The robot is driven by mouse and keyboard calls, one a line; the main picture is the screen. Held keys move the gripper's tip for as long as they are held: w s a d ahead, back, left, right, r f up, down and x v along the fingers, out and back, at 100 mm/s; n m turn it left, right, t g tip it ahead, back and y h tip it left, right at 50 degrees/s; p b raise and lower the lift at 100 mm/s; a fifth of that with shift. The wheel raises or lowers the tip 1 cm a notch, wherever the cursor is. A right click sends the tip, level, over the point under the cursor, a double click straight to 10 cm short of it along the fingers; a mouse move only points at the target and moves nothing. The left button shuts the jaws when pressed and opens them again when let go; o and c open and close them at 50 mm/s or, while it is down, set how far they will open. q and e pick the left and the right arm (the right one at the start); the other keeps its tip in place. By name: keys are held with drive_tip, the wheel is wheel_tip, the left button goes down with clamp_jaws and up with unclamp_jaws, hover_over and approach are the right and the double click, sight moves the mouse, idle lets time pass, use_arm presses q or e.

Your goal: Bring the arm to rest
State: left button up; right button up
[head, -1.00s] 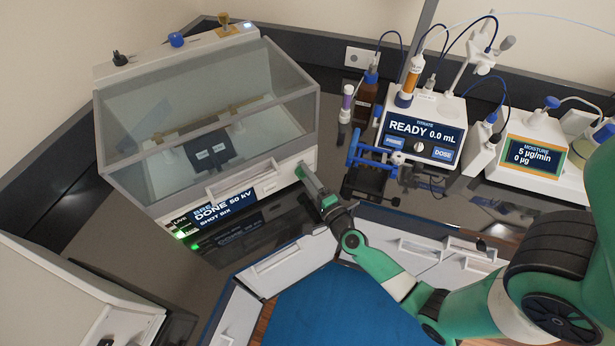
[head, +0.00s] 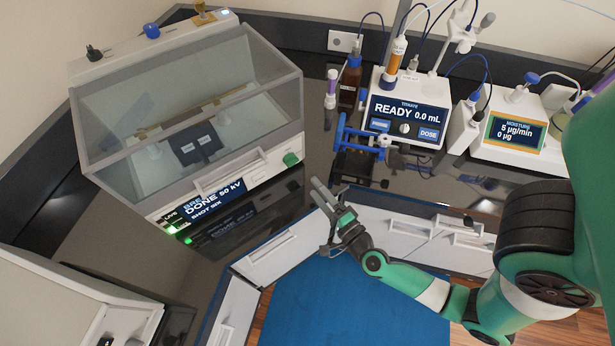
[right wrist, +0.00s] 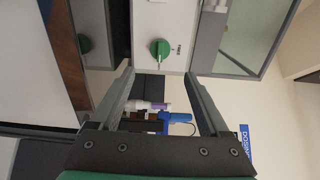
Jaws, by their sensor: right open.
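My right gripper (head: 318,187) is over the front edge of the dark counter, to the right of and below the tester's green knob (head: 290,159) in the head view. It is open and empty, and its fingers are clear of the knob. In the right wrist view its two fingers (right wrist: 160,78) are spread apart, with the green knob (right wrist: 159,50) on its white panel beyond them. My left gripper is not in view.
The clear-lidded tester (head: 205,185) shows DONE 50 kV. The titrator (head: 405,120) reads READY 0.0 mL, with a blue clamp stand (head: 365,140) and brown bottle (head: 350,80) beside it. The moisture meter (head: 515,135) stands right. Blue floor (head: 350,300) lies open below.

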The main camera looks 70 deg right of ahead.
drive_tip(key=shift+s+a, duration=0.2)
drive_tip(key=shift+s, duration=0.15)
idle(0.3)
